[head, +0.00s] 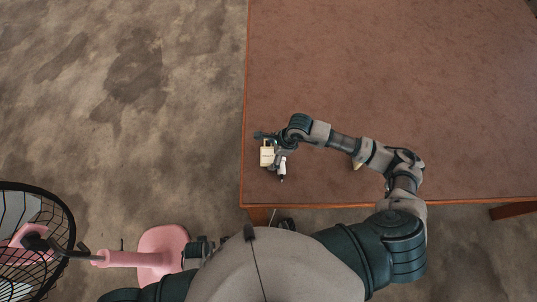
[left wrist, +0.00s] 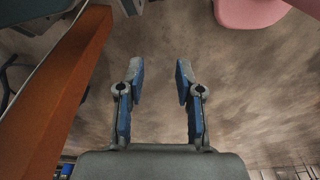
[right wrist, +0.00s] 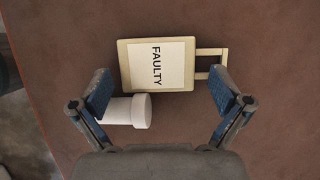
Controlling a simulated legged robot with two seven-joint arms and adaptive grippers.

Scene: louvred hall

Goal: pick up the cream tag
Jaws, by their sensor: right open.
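The cream tag (right wrist: 128,70) lies flat on the brown table, with a white label reading "FAULTY" and a loop-like handle at its right in the right wrist view. In the head view the tag (head: 267,156) is near the table's left edge, partly covered by my right gripper. My right gripper (right wrist: 160,84) is open, its fingers on either side of the tag's near part; I cannot tell whether they touch it. A white cylinder with a wider end (right wrist: 141,110) lies beside the tag, partly behind the left finger. My left gripper (left wrist: 158,74) is open and empty, off the table.
The table (head: 400,60) is largely clear toward the back and right. A small cream object (head: 357,164) is mostly hidden under my right arm. Open floor lies left of the table.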

